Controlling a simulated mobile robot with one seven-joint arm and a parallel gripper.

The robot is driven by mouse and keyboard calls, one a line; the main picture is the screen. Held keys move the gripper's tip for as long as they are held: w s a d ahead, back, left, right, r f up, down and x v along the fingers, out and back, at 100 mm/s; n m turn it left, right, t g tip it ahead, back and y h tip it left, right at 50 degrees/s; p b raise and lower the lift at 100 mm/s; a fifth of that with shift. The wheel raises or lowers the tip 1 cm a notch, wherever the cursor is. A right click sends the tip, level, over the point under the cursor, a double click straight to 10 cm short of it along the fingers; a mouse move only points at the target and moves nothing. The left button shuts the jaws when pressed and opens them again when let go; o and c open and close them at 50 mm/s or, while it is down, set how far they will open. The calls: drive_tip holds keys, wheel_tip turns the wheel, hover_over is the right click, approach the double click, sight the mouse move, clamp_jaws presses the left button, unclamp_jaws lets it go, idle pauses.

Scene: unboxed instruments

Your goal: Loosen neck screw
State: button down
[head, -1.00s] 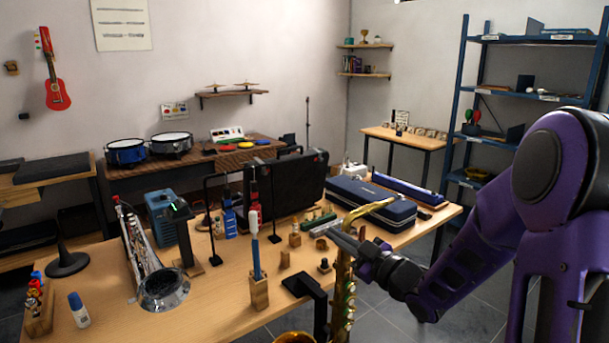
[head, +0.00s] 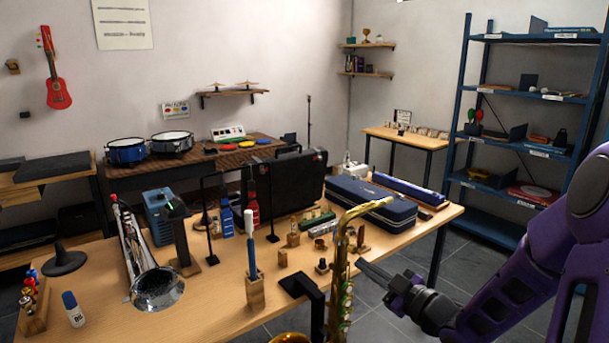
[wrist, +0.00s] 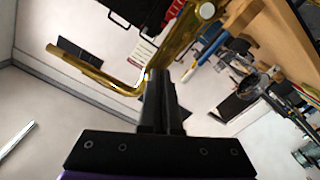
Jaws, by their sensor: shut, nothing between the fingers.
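A brass saxophone (head: 341,285) stands upright at the front edge of the table, on a black stand (head: 312,295). Its curved neck (head: 366,207) bends to the right at the top. The neck screw is too small to make out in either view. My gripper (head: 362,264) is shut and empty, just right of the upper saxophone body and below the neck, apparently with a small gap. In the wrist view the shut fingers (wrist: 160,74) point toward the joint of neck (wrist: 100,74) and body (wrist: 184,30); they partly overlap it, so contact there cannot be told.
The wooden table (head: 215,300) holds a trumpet (head: 140,255), a blue instrument case (head: 372,200), a brush in a wooden block (head: 256,292), and small bottles. Open floor lies right of the table, before a blue shelf rack (head: 468,120).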

drive_tip(key=shift+x, duration=0.85)
drive_tip(key=shift+r, duration=0.35)
